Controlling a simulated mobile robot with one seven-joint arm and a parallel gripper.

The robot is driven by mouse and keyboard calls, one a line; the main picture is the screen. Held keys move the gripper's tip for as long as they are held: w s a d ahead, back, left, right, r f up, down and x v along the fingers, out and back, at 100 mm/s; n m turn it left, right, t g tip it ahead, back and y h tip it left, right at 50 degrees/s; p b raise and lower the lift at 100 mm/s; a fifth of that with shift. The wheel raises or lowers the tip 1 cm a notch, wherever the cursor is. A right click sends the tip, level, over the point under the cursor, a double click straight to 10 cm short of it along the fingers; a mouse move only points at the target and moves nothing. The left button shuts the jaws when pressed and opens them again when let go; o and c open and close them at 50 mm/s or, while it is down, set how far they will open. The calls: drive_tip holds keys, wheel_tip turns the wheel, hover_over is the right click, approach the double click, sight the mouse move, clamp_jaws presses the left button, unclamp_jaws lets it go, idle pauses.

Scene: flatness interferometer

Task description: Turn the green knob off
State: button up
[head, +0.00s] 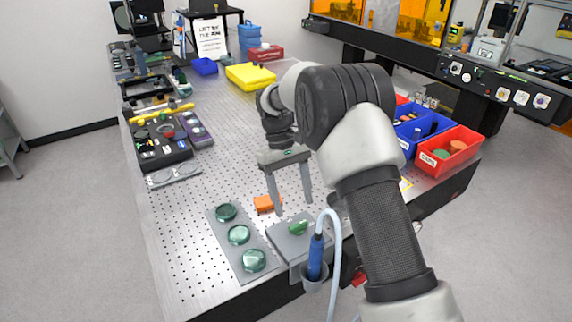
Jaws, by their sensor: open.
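The green knob (298,228) sits on a grey plate (285,238) near the front edge of the perforated table. Its pointer direction is too small to read surely. My gripper (291,208) points down with its two fingers apart and empty. In the picture it is just above and behind the knob, and I see no contact. An orange block (266,203) lies by the left finger; I cannot tell whether they touch.
A grey plate with green discs (238,235) lies left of the knob. A blue-handled tool (316,257) with a pale hose stands in a holder at the front edge. Red (449,150) and blue (420,128) bins stand at right. The table's middle is clear.

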drive_tip(key=v, duration=1.1)
drive_tip(key=shift+w+r+p, duration=0.2)
drive_tip(key=shift+r+p, duration=0.15)
drive_tip(key=shift+p, duration=0.1)
drive_tip(key=shift+a, duration=0.1)
drive_tip(key=s+d+r+m+t+y, duration=0.1)
drive_tip(key=s+d+r+t, duration=0.1)
drive_tip(key=s+d+r, duration=0.4)
drive_tip(key=s+d+r+m+t+y, duration=0.15)
drive_tip(key=s+d+r, duration=0.3)
drive_tip(key=r, duration=0.45)
drive_tip(key=s+d+f+m+t, duration=0.1)
drive_tip(key=s+d+m+t, duration=0.1)
drive_tip(key=s, duration=0.7)
drive_tip(key=s+d+f+m+t+p, duration=0.1)
drive_tip(key=s+d+f+m+t, duration=0.1)
drive_tip(key=s+d, duration=0.3)
drive_tip(key=s+t, duration=0.1)
drive_tip(key=s, duration=0.3)
drive_tip(key=shift+s+d+f+t, duration=0.2)
drive_tip(key=shift+s+f+t, duration=0.05)
drive_tip(key=shift+f+t, duration=0.1)
